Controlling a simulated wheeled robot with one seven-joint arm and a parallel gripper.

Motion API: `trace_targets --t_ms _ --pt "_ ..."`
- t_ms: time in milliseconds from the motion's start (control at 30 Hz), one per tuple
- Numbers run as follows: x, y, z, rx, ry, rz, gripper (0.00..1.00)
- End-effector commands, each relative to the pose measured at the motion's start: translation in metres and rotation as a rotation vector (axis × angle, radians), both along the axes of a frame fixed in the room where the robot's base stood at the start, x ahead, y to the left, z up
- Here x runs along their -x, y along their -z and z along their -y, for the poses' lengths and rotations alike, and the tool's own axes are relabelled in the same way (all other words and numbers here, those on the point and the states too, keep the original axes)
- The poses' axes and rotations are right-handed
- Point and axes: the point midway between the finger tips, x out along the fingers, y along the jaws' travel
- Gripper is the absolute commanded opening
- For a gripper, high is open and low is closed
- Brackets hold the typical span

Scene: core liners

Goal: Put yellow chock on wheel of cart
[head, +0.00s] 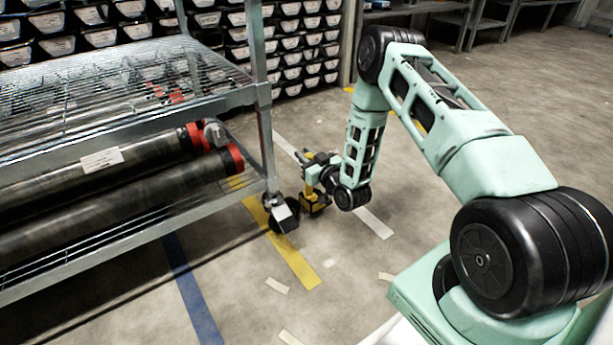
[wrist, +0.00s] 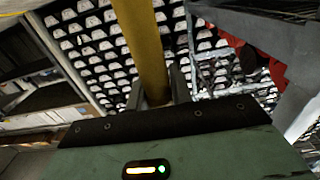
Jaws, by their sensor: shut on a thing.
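The yellow chock (head: 315,204) is a yellow and black block with an upright yellow handle. It is at floor level, just right of the cart's front caster wheel (head: 284,218); I cannot tell whether it touches the wheel or rests on the floor. My gripper (head: 312,168) is shut on the upper part of the chock's handle. In the wrist view the yellow handle (wrist: 145,55) runs up between the two dark fingers (wrist: 158,88); the chock's block is out of that view. The cart (head: 268,140) is a grey metal wire-shelf cart on the left.
Long dark tubes with red ends (head: 236,158) lie on the cart's lower shelf. Stacked bins (head: 295,45) line the back wall. Yellow tape (head: 290,252) and blue tape (head: 190,290) mark the floor. The floor right of the cart is mostly clear.

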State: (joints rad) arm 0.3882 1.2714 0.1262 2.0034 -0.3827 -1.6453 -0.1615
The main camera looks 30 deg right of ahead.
Motion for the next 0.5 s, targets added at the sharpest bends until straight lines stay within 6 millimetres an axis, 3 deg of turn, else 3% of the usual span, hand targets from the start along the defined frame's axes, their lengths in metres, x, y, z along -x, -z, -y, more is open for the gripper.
trace_targets --t_ms 333,500 --pt "-0.001 0.036 0.0 0.001 0.0 0.005 0.0" --pt "-0.001 0.038 0.0 0.001 0.0 0.006 0.0"
